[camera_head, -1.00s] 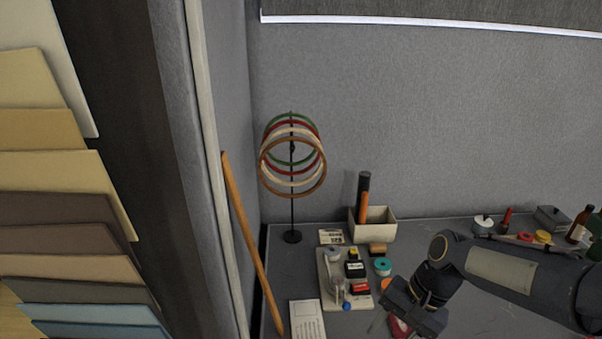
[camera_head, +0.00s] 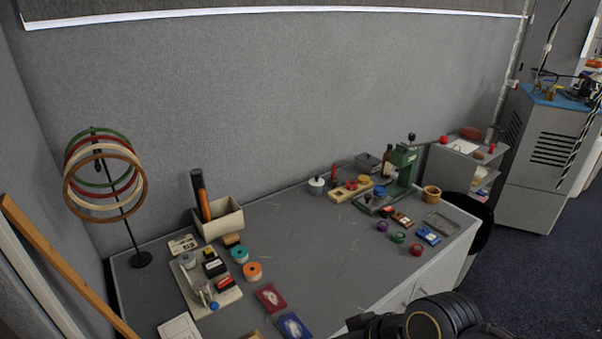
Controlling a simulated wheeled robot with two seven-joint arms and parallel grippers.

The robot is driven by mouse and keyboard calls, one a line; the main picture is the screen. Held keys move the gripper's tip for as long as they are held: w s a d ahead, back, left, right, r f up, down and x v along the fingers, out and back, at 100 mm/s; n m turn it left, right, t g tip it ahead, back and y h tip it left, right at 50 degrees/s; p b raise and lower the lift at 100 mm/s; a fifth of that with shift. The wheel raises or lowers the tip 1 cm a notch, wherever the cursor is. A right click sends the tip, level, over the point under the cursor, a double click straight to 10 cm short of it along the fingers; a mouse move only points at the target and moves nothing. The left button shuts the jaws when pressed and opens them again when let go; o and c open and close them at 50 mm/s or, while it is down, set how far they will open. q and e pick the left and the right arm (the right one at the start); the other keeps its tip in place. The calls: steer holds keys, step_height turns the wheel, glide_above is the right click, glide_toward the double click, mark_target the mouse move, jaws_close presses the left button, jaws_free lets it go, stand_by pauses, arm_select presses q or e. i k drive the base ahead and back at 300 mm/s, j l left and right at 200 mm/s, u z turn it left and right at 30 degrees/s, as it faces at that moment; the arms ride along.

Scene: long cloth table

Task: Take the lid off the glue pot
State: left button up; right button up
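A small grey pot with a pale lid and a knob (camera_head: 316,186) stands towards the back of the grey table, right of the tool box. It looks like the glue pot, and its lid appears to be on. No gripper is near it. A dark part of my arm shows at the bottom edge, but its gripper fingers cannot be made out. My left gripper is not in view.
The table (camera_head: 320,245) has clear room in its middle. A tool box (camera_head: 222,222), a tray of small items (camera_head: 182,288) and a hoop stand (camera_head: 140,259) are at left. A green press (camera_head: 402,165) and a wooden holder (camera_head: 348,191) stand right of the pot.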

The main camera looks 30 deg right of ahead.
mark_target(317, 181)
steer(key=z, duration=1.05)
steer(key=k+u, duration=0.1)
steer(key=k, duration=0.55)
steer(key=u, duration=2.2)
steer(key=k+l, duration=0.1)
steer(key=l, duration=0.3)
steer(key=k+l+u, duration=0.1)
steer(key=l, duration=0.3)
steer(key=k+l, duration=0.1)
steer(key=l, duration=0.3)
steer(key=k+l+u, duration=0.1)
steer(key=l, duration=0.3)
steer(key=k+l, duration=0.1)
steer(key=l, duration=0.25)
steer(key=k+l+u, duration=0.1)
steer(key=l, duration=0.3)
steer(key=k+l, duration=0.15)
steer(key=l, duration=0.2)
steer(key=k+l, duration=0.15)
steer(key=l, duration=0.25)
steer(key=k+l, duration=0.15)
steer(key=l, duration=0.25)
steer(key=k+l, duration=0.1)
steer(key=l, duration=0.35)
